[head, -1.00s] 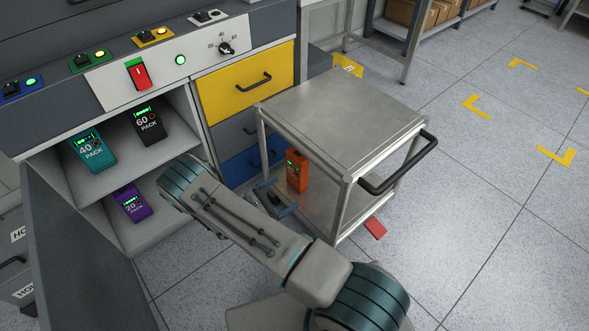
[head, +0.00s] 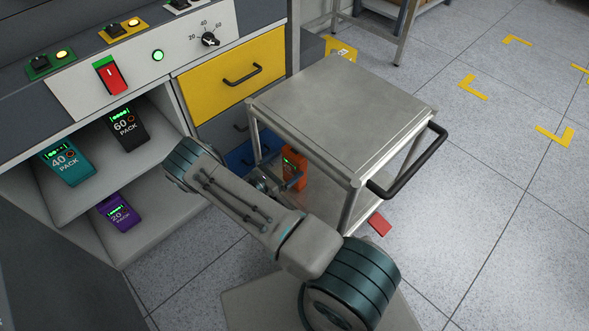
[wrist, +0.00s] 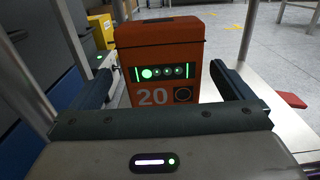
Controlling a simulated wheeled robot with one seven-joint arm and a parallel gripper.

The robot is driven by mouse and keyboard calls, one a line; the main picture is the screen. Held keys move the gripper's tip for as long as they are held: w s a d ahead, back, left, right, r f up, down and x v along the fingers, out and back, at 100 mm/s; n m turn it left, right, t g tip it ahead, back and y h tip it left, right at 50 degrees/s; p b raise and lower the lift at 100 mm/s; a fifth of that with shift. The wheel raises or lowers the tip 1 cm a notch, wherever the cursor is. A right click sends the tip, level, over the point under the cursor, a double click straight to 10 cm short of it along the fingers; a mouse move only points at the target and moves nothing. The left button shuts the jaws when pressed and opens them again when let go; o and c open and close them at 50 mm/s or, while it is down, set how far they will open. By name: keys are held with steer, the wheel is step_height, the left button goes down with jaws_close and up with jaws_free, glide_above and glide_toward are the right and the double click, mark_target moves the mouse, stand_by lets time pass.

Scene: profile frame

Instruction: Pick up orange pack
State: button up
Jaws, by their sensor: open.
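The orange pack (head: 294,168) stands upright on the lower shelf of the metal cart (head: 340,108), below its top. In the wrist view the orange pack (wrist: 160,65) faces me, with a green-lit display and the number 20. My gripper (wrist: 168,92) is open, with one finger at the left side of the pack and the other at its right. The pack's lower part is hidden behind the gripper's crossbar. In the head view my gripper (head: 285,182) is partly hidden by my arm and sits close to the pack's front.
The cart's top and posts stand over and around the pack. A black handle (head: 410,170) is on the cart's right. Teal (head: 68,164), black (head: 127,127) and purple (head: 118,211) packs sit in the cabinet at left. A red piece (head: 379,224) is low by the cart.

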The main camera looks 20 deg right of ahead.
steer(key=b+x, duration=0.1)
steer(key=x, duration=0.5)
steer(key=shift+d+f+b, duration=0.1)
steer(key=shift+d+b, duration=0.1)
steer(key=shift+b, duration=0.2)
steer(key=c, duration=1.7)
step_height(320, 180, up, 10)
steer(key=p, duration=0.4)
